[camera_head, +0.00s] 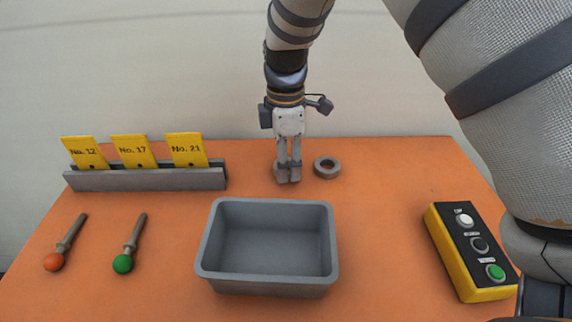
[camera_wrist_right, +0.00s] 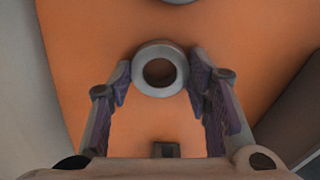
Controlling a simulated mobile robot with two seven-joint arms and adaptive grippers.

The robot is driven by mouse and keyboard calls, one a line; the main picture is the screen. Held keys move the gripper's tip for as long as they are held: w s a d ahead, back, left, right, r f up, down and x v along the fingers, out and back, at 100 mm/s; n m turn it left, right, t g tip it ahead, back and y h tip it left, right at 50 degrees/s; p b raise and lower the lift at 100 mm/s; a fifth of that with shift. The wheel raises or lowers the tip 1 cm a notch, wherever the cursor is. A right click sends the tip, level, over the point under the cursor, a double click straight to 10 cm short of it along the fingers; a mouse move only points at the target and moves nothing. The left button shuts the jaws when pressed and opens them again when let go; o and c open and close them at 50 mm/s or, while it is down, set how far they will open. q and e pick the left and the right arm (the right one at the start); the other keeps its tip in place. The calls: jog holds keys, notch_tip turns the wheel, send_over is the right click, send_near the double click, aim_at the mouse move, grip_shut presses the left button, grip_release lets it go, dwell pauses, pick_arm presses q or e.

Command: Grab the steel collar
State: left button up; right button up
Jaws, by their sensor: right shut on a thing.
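A grey ring, the steel collar (camera_wrist_right: 138,68), sits between the fingertips of my right gripper (camera_wrist_right: 158,82) in the right wrist view, its round hole facing the camera. In the head view my right gripper (camera_head: 288,178) points straight down at the table behind the grey bin, with its fingers close together and shut on the collar. There the fingers mostly hide the collar. A second grey ring (camera_head: 317,168) lies flat just right of the fingers, apart from them. My left gripper is not in view.
A grey bin (camera_head: 267,288) stands empty in front of the gripper. A rack (camera_head: 145,181) with yellow cards stands at back left. Two ball-ended handles, orange (camera_head: 54,262) and green (camera_head: 123,263), lie at left. A yellow button box (camera_head: 462,270) is at right.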

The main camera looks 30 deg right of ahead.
jog(key=r, duration=0.5)
jog(key=shift+s+a+p, duration=0.25)
jog(key=shift+s+p, duration=0.1)
jog(key=shift+p, duration=0.05)
pick_arm(q)
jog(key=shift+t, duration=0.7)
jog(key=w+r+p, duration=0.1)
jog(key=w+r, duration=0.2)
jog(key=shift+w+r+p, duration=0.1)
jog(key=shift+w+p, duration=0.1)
jog(key=shift+p, duration=0.15)
pick_arm(e)
jog(key=s+a+r, duration=0.7)
jog(key=s+r, duration=0.1)
jog(key=s, duration=0.3)
